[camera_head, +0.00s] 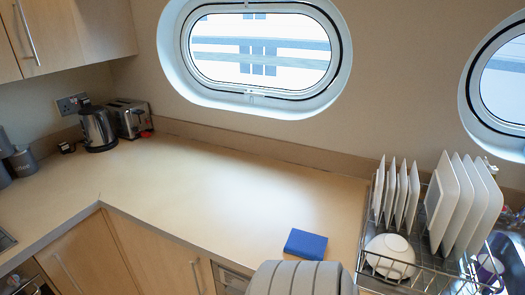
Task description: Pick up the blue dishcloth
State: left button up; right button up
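The blue dishcloth (306,244) lies as a flat, folded rectangle on the worktop (200,190), near its front edge and left of the dish rack. It rests by itself, with nothing on top of it. Neither of my grippers shows in the head view.
A wire dish rack (371,265) with several upright plates (449,205) and a white bowl (390,256) stands right of the cloth. A kettle (98,127) and a toaster (131,119) stand at the back left. The middle of the worktop is clear.

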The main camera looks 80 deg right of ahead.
aim_at(307, 245)
jog(key=i, duration=0.8)
jog(key=z, duration=4.55)
